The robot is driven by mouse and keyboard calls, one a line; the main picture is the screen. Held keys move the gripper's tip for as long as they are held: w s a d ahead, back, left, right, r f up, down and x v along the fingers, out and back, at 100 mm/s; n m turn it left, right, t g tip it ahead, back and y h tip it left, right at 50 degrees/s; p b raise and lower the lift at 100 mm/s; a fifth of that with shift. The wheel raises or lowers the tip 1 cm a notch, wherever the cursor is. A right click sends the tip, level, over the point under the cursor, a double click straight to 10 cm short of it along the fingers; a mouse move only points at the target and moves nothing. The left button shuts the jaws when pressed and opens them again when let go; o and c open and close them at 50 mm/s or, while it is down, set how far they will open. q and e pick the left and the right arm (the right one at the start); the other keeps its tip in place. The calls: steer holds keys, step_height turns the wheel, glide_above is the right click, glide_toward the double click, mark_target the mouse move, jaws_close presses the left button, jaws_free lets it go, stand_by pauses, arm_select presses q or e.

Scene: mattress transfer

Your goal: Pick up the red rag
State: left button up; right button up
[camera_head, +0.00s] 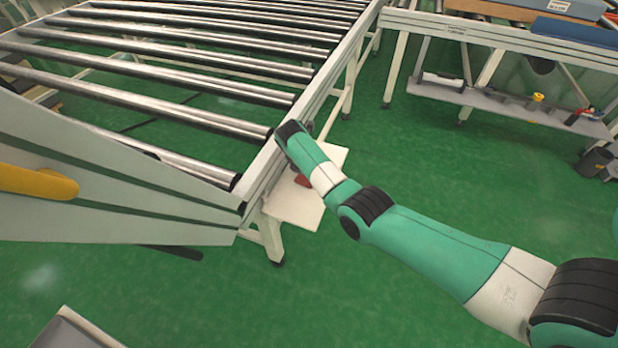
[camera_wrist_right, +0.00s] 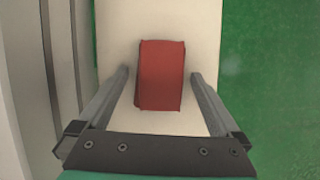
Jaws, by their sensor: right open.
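The red rag (camera_wrist_right: 161,75) lies on a pale board (camera_wrist_right: 190,20) in the right wrist view, a folded rectangular block. In the head view only a small part of the red rag (camera_head: 302,180) shows beside my right forearm, on the white board (camera_head: 300,208) by the roller table. My right gripper (camera_wrist_right: 160,80) is open, with one finger on each side of the rag and visible gaps between. In the head view my right arm hides this gripper. My left gripper is not in view.
The roller table (camera_head: 335,75) stands to the left of the board, its frame edge close to my right arm. A workbench (camera_head: 500,35) with a lower shelf (camera_head: 505,103) stands at the back right. Green floor (camera_head: 450,170) is open between them.

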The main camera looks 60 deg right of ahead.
steer(key=shift+r, duration=0.1)
steer(key=c, duration=1.3)
steer(key=shift+r, duration=0.1)
step_height(320, 180, up, 4)
steer(key=p, duration=0.4)
steer(key=s+a+r+p, duration=0.8)
steer(key=s+a+p, duration=0.1)
steer(key=s+p, duration=0.1)
steer(key=shift+s+r+p, duration=0.4)
steer(key=shift+p, duration=0.5)
